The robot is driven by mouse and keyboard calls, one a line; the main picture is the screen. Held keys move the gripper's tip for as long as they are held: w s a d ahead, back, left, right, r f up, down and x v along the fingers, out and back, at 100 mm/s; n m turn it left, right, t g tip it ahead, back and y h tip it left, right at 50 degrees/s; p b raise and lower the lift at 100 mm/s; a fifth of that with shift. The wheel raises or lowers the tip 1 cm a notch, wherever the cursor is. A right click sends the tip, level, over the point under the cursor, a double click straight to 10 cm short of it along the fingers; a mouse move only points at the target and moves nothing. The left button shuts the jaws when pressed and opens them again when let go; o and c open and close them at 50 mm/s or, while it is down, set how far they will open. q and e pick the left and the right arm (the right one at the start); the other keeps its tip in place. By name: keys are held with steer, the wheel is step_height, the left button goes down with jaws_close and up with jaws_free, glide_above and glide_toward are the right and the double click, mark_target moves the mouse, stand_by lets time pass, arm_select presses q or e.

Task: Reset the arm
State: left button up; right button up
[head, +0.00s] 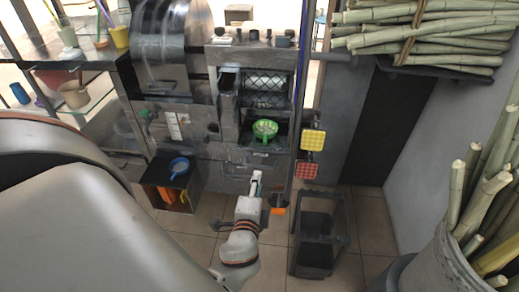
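My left arm shows as large grey links at the left and a thinner forearm reaching up from the bottom middle. Its gripper (257,186) is small, in front of the lower part of the sugarcane press (255,55). Its fingers are too small to tell open from shut. A small dark and orange piece (278,205) shows just right of the gripper; I cannot tell whether they touch. A green round strainer or bowl (265,130) sits in the press opening, apart from the gripper. My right gripper is not in view.
A dark open bin (318,240) stands on the tiled floor right of the gripper. Yellow (313,140) and red (306,170) pads hang beside the press. Cane lies on a rack (440,68) and stands in a grey barrel (440,262). A blue-handled item (179,167) sits on a dark box at left.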

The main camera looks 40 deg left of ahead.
arm_select(q)
steer(key=s+d+f+n+g+h+p, duration=0.2)
steer(key=s+d+f+n+h+p, duration=0.3)
steer(key=s+d+f+h, duration=0.5)
steer(key=s+d+f+n, duration=0.1)
steer(key=s+d+n, duration=0.1)
steer(key=s+d, duration=0.2)
steer(key=shift+s+d+g+h+p, duration=0.3)
steer(key=shift+g, duration=0.1)
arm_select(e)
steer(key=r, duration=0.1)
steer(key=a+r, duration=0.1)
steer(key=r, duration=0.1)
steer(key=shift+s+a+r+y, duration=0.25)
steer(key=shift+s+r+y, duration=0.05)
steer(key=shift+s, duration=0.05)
